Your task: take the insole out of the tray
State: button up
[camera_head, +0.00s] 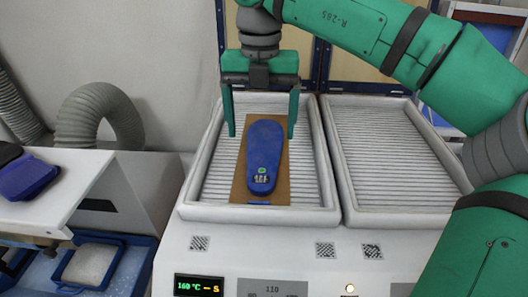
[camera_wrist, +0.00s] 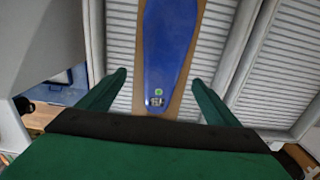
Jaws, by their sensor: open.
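The blue insole (camera_head: 264,155) lies flat on a brown board (camera_head: 238,187) in the left white ribbed tray (camera_head: 310,208). The insole has a green dot and a printed mark at its near end. My gripper (camera_head: 262,133) is open over the far part of the insole, with one green finger on each side of it. In the wrist view the insole (camera_wrist: 167,50) lies between the two spread fingers of my gripper (camera_wrist: 158,75), and its far end is cut off by the frame. The exact height of the fingers above the board cannot be told.
A second ribbed tray (camera_head: 395,150) on the right is empty. A white side table (camera_head: 60,205) at the left holds dark blue insoles (camera_head: 27,178). Below it is a blue crate (camera_head: 95,265). A grey hose (camera_head: 100,110) stands behind. The machine's front panel shows a 160 °C display (camera_head: 199,286).

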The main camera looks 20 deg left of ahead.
aim_at(263, 152)
jog(key=shift+w+d+f, duration=0.1)
jog(key=shift+w+f, duration=0.1)
jog(key=shift+f, duration=0.8)
jog(key=shift+w+a+f, duration=0.1)
jog(key=shift+w+f, duration=0.05)
jog(key=shift+f, duration=0.8)
jog(key=shift+w+d+f, duration=0.1)
jog(key=shift+w+f, duration=0.1)
jog(key=shift+f, duration=0.8)
jog(key=c, duration=1.1)
